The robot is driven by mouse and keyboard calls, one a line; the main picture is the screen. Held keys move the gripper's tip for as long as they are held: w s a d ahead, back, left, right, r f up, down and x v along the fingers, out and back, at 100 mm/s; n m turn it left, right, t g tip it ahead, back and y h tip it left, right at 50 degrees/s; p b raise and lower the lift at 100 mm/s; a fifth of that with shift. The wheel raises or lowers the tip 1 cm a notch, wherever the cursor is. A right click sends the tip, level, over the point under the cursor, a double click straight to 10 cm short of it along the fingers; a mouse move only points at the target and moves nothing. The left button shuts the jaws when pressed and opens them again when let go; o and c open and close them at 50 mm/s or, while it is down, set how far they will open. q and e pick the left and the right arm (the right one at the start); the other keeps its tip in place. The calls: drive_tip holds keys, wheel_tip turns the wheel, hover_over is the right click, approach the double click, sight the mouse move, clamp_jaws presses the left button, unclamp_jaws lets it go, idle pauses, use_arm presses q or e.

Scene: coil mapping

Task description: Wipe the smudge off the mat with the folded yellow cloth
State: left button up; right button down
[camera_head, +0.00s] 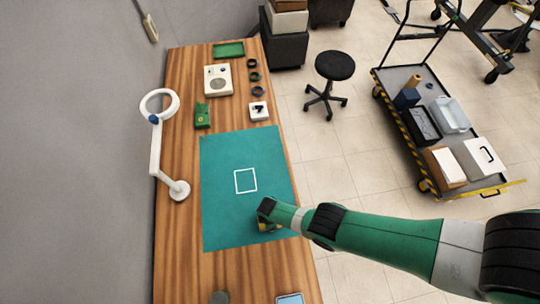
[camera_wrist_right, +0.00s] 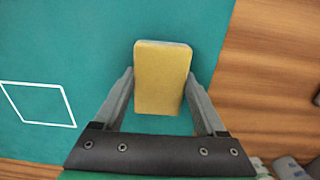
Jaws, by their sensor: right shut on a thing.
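The teal mat (camera_head: 222,210) lies on the wooden bench, with a white square outline (camera_head: 245,181) near its middle. My right gripper (camera_head: 267,213) is over the mat's lower right part, right of and below the outline. In the right wrist view, my right gripper (camera_wrist_right: 161,85) has its fingers on both sides of the folded yellow cloth (camera_wrist_right: 160,85), gripping it over the mat. I cannot tell whether the cloth touches the mat. No smudge shows on the visible mat; the area under the cloth and gripper is hidden. My left gripper is in neither view.
A white ring lamp (camera_head: 178,190) stands left of the mat. Beyond the mat are a green block (camera_head: 202,115), a white device (camera_head: 218,80), a small white box (camera_head: 259,111), dark rings and a green tray (camera_head: 229,50). Most of the mat is clear.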

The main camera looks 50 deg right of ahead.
drive_tip(key=shift+r+p, duration=2.45)
drive_tip(key=shift+r, duration=0.35)
wheel_tip(320, 180, up, 3)
drive_tip(key=p, duration=0.3)
drive_tip(key=shift+w+r, duration=0.1)
drive_tip(key=shift+r, duration=0.05)
